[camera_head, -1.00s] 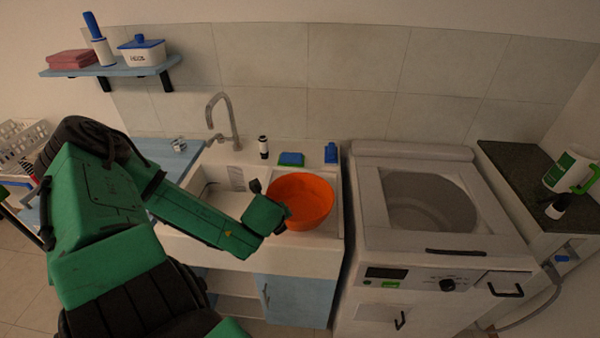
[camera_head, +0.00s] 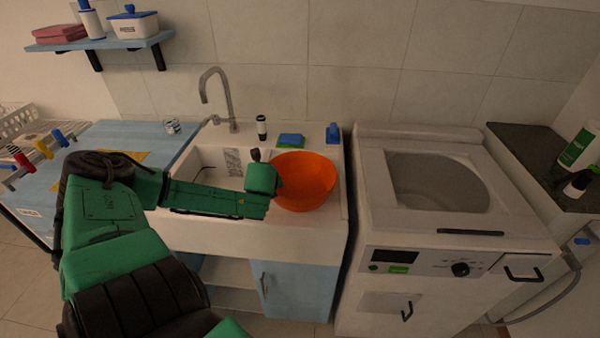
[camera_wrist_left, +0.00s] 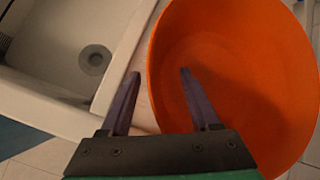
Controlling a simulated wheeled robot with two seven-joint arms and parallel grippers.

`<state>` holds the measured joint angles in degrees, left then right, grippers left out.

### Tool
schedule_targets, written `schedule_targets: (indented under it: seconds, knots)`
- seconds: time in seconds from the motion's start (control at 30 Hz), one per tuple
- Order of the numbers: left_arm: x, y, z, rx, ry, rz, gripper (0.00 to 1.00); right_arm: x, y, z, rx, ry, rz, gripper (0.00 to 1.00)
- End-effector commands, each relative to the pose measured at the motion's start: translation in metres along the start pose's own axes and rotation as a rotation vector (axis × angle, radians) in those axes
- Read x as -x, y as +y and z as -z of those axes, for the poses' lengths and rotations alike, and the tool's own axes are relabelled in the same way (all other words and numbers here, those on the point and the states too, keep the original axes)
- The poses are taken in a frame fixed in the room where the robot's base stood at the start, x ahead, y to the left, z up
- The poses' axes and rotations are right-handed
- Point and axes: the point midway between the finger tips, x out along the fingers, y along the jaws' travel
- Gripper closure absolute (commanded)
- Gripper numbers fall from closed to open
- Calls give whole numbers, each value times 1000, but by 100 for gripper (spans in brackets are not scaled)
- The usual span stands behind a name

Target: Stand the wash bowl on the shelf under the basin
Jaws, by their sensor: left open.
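The orange wash bowl (camera_head: 304,181) stands upright on the right part of the white basin unit (camera_head: 240,233), beside the sink hollow. It fills the right of the left wrist view (camera_wrist_left: 240,70). My left gripper (camera_wrist_left: 160,85) is open there. Its right finger is over the bowl's inside and its left finger is outside, so the bowl's near-left wall lies between them. I cannot tell whether either finger touches it. In the head view, my green left arm reaches the bowl's left side. White shelves (camera_head: 228,272) show under the basin, left of a blue cupboard door (camera_head: 291,287). My right gripper is not in view.
A grey tap (camera_head: 222,95) rises behind the sink. A dark-capped bottle (camera_head: 262,128), a green-and-blue sponge (camera_head: 291,140) and a blue item (camera_head: 333,133) stand along the back edge. A washing machine (camera_head: 445,225) stands to the right.

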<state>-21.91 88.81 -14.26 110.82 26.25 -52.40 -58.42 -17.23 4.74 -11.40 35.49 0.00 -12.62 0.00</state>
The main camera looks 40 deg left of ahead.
Motion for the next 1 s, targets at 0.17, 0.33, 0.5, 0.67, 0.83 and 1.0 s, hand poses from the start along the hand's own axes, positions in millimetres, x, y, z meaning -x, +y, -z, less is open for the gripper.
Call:
schedule_targets:
  seconds: [0.17, 0.33, 0.5, 0.67, 0.83, 1.0]
  knots:
    - [-2, -1, -1, -1, 0, 1, 37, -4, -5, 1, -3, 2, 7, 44]
    - [-2, -1, -1, 0, 0, 1, 72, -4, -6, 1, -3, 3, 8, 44]
    - [-2, -1, -1, 0, 0, 1, 100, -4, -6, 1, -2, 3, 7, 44]
    - [-2, -1, -1, 0, -1, 2, 100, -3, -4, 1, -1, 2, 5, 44]
    - [2, -2, -5, 0, -1, 2, 100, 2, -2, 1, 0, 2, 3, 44]
    - [24, -10, -21, -3, -2, 2, 100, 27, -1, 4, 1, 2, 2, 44]
